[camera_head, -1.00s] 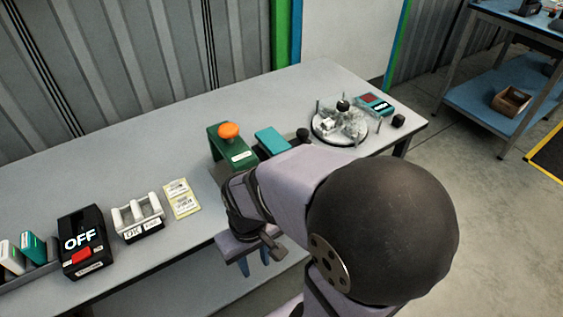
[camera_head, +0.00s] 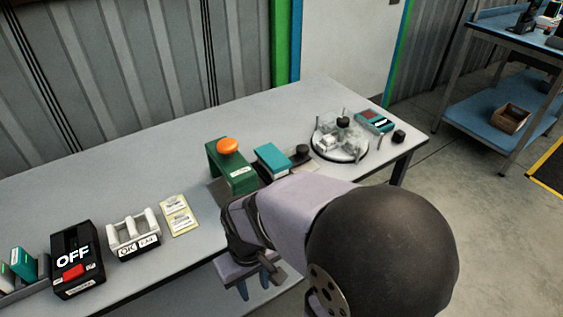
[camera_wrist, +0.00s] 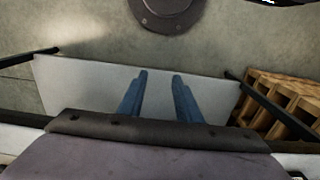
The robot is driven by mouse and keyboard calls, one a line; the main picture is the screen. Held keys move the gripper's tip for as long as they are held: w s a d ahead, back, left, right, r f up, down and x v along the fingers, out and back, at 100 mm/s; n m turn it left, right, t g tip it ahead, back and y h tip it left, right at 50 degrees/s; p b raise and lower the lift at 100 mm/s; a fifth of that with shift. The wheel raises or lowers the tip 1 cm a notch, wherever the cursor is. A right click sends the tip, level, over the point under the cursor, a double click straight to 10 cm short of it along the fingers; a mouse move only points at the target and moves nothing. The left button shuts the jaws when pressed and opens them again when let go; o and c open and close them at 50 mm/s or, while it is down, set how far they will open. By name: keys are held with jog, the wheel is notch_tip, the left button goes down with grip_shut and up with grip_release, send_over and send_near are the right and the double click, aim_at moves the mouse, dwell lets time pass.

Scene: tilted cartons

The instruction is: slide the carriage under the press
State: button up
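The green press (camera_head: 238,176) with an orange knob (camera_head: 228,146) on top stands on the bench in the head view. A teal block (camera_head: 272,159) sits just right of it, with a black knob (camera_head: 302,151) to its right; these seem to be the carriage with its load. The block is beside the press, not under it. My arm hides the front of this area. My gripper (camera_head: 256,287) is below the bench's front edge, away from the press. In the wrist view my gripper (camera_wrist: 160,75) has its blue fingers apart with nothing between them.
A black OFF box (camera_head: 74,262), a white slotted holder (camera_head: 133,234) and yellow labels (camera_head: 178,214) lie left of the press. A round clear-topped turntable (camera_head: 340,140) and a teal device (camera_head: 374,121) stand right. The back of the bench is clear.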

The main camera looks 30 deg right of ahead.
dwell(0.3)
jog(key=o, duration=0.4)
jog(key=shift+o, duration=0.4)
jog(key=shift+w+r, duration=0.1)
jog(key=shift+r, duration=0.1)
jog(key=w+d+r+n+t+h+p, duration=0.1)
jog(key=w+d+r+n+p, duration=0.1)
jog(key=w+d+r+p, duration=0.9)
jog(key=w+d+r+n+t+h+p, duration=0.15)
jog(key=w+d+r+p, duration=0.45)
jog(key=p, duration=1)
jog(key=m+b, duration=0.8)
jog(key=m, duration=0.5)
send_near(303, 148)
jog(key=shift+n+t+h, duration=0.25)
jog(key=shift+t+h, duration=0.1)
jog(key=shift+a+p+x, duration=0.1)
jog(key=shift+p+x, duration=0.35)
jog(key=shift+x, duration=1.5)
jog(key=shift+a+p+x, duration=0.15)
jog(key=shift+p+x, duration=0.3)
jog(key=shift+x, duration=1.55)
jog(key=shift+s, duration=0.2)
